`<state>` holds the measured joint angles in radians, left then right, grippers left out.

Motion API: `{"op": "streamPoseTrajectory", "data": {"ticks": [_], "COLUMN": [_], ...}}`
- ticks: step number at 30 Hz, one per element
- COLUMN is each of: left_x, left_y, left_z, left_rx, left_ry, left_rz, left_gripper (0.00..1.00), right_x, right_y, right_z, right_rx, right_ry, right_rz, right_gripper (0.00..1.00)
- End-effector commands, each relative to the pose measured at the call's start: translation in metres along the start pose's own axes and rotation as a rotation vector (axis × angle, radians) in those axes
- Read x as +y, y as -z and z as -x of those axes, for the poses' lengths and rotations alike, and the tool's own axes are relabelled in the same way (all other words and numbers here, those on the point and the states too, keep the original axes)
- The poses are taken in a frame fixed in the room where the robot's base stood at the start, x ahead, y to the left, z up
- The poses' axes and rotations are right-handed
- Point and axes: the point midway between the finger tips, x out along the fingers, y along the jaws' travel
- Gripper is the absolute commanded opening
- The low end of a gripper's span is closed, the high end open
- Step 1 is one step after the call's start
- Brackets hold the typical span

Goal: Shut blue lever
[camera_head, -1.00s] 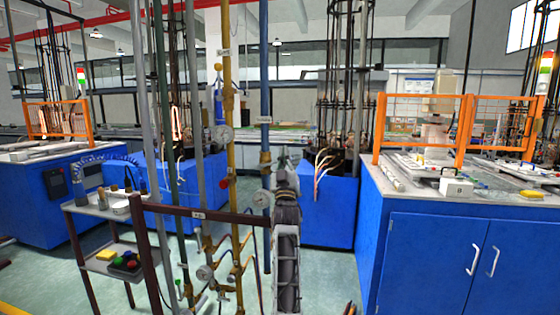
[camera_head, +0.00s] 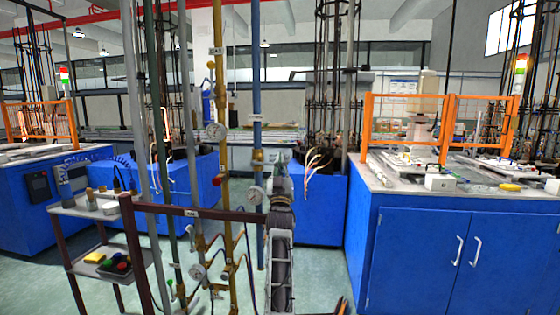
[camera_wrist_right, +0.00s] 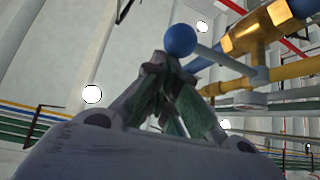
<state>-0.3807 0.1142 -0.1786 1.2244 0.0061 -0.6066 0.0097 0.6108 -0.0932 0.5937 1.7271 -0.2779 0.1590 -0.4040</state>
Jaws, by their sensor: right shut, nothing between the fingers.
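The blue pipe (camera_head: 257,85) stands upright left of my right gripper (camera_head: 279,157) and carries a brass valve (camera_head: 258,157). In the right wrist view, the brass valve (camera_wrist_right: 258,28) has a grey lever (camera_wrist_right: 222,58) with a blue ball end (camera_wrist_right: 181,39). My right gripper's fingertips (camera_wrist_right: 166,62) are shut and empty, just below the ball in that picture. I cannot tell whether they touch it. In the head view the lever is hard to make out beside the gripper. My left gripper is not in view.
A dark frame bar (camera_head: 190,211) crosses in front of the pipes. A blue cabinet (camera_head: 425,250) stands on the right, with open floor before it.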

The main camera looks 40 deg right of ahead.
Motion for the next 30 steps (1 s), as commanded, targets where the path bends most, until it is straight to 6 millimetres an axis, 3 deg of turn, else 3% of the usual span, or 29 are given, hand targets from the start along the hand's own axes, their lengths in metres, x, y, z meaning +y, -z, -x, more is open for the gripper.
{"op": "streamPoseTrajectory", "data": {"ticks": [30], "left_x": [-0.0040], "left_y": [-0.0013], "left_z": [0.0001], "left_rx": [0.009], "left_ry": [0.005], "left_rz": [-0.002], "left_gripper": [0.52], "right_x": [0.0012], "right_y": [-0.0006], "right_z": [-0.0018], "right_rx": [-0.003], "right_ry": [0.001], "right_rz": [0.000], "right_gripper": [0.00]}}
